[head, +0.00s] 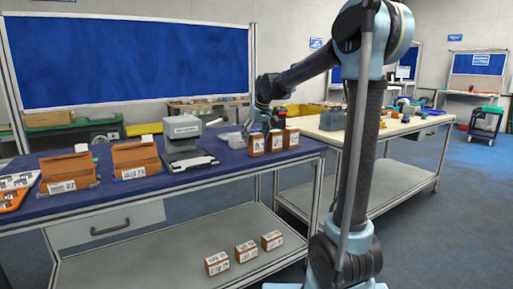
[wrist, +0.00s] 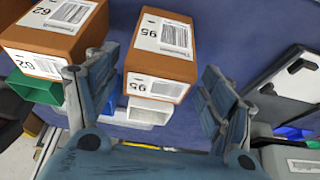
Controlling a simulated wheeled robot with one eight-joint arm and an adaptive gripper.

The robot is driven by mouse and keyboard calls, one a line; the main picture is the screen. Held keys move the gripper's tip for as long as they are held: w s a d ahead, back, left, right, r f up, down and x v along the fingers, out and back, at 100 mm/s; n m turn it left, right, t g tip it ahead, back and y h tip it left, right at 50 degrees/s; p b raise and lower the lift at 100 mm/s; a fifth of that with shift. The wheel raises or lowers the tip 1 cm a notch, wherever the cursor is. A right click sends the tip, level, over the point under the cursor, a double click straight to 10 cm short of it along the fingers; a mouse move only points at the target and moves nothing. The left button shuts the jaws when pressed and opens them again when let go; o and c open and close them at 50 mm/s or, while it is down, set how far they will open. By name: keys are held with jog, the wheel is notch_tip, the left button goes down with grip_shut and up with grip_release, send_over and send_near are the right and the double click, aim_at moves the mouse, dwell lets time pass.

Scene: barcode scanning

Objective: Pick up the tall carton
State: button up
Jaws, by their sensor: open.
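Three brown cartons with white labels stand in a row on the blue table: a left one (head: 257,144), a middle one (head: 275,141) and a right one (head: 291,138). They look alike in height, so I cannot tell which is the tall carton. My gripper (head: 264,119) is just above and behind the left carton. In the wrist view my open gripper (wrist: 161,68) has one carton (wrist: 160,60) between its fingers, with visible gaps on both sides. A second carton (wrist: 52,38) lies close beside the left finger. Part of a third shows at the corner.
An orange tray (head: 14,190) is at the far left. More small cartons (head: 246,251) stand on the lower shelf (head: 180,262). A cream-topped table (head: 400,127) adjoins at right.

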aim_at(254, 144)
jog(key=x, duration=0.5)
jog(key=shift+d, duration=0.25)
jog(key=c, duration=1.3)
